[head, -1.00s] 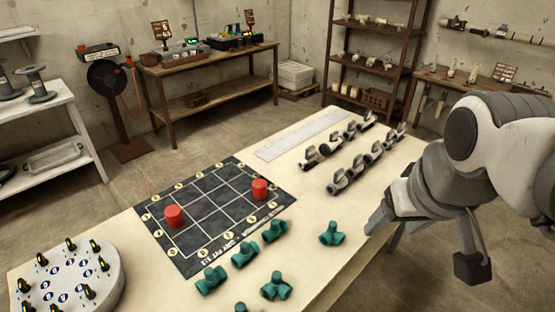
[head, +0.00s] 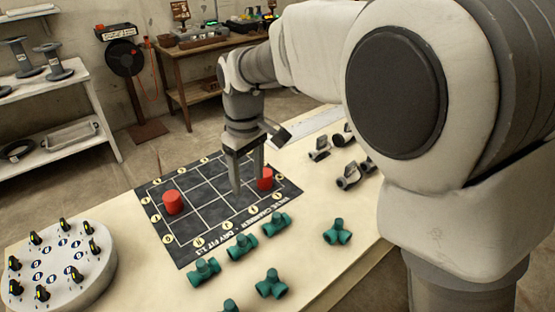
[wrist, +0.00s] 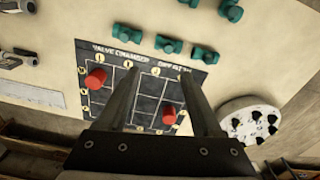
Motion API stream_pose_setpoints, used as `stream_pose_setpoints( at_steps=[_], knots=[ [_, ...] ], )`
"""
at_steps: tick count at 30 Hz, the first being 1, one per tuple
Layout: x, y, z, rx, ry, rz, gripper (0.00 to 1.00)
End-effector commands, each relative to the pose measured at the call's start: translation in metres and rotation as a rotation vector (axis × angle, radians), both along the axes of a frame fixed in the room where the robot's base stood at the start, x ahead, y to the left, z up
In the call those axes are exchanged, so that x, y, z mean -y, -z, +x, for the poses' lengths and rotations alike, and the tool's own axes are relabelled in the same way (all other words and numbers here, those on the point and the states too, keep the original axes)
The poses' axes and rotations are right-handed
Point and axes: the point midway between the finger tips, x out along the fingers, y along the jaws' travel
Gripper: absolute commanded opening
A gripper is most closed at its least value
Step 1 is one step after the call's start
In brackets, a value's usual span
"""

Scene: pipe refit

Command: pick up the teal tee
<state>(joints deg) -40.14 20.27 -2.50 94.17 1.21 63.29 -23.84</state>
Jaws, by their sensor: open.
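Several teal tees lie on the cream table. Three form a slanted row along the mat's front edge: a left one (head: 204,271), a middle one (head: 240,247) and a right one (head: 275,223). Another (head: 337,231) lies apart to the right, one (head: 271,284) lies nearer the front, and one (head: 230,305) is cut by the lower picture edge. My gripper (head: 247,182) points down over the dark mat, open and empty, behind the row. In the wrist view, the row (wrist: 168,44) lies beyond my open fingers (wrist: 160,72).
The gridded mat (head: 190,228) bears two red cylinders, one at left (head: 173,202) and one (head: 265,179) close to my fingers. A round white board with black-and-yellow knobs (head: 62,262) stands at left. Grey fittings (head: 348,176) lie at right, partly hidden by my arm.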

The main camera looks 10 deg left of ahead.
Motion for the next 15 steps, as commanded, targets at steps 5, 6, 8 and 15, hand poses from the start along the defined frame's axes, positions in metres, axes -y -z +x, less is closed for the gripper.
stream_pose_setpoints(
  at_steps=[5, 6, 8, 15],
  knots=[
    [-0.029, 0.023, -0.003, -0.022, -0.078, -0.024, 0.67],
    [-0.032, 0.026, -0.003, -0.025, -0.087, -0.026, 0.67],
    [-0.035, 0.03, -0.004, -0.028, -0.095, -0.029, 0.67],
    [-0.035, 0.073, -0.005, -0.032, -0.098, -0.032, 0.67]
  ],
)
